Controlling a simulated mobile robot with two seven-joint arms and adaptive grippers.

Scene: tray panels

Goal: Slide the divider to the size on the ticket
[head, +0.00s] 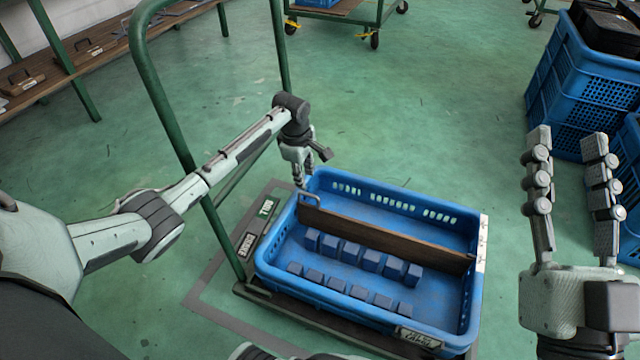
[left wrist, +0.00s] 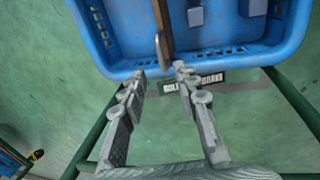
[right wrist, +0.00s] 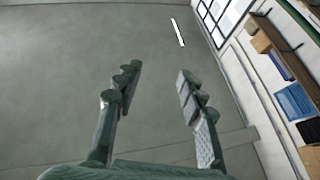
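The divider (head: 385,236) is a brown wooden panel across the blue tray (head: 330,293), with a metal handle (head: 309,198) at its left end. My left gripper (head: 304,183) is over the tray's left end, close to the handle. In the left wrist view the left gripper (left wrist: 158,72) is open, and the handle (left wrist: 160,48) is just ahead of its fingertips, apart from them. My right gripper (head: 572,145) is open and empty, right of the tray.
Two rows of blue-grey blocks (head: 350,252) lie in the tray's near compartment; the far compartment (head: 400,217) looks empty. A green cart post (head: 165,90) rises left of the tray. Stacked blue crates (head: 590,95) stand at the right. Open floor (head: 430,110) lies behind the tray.

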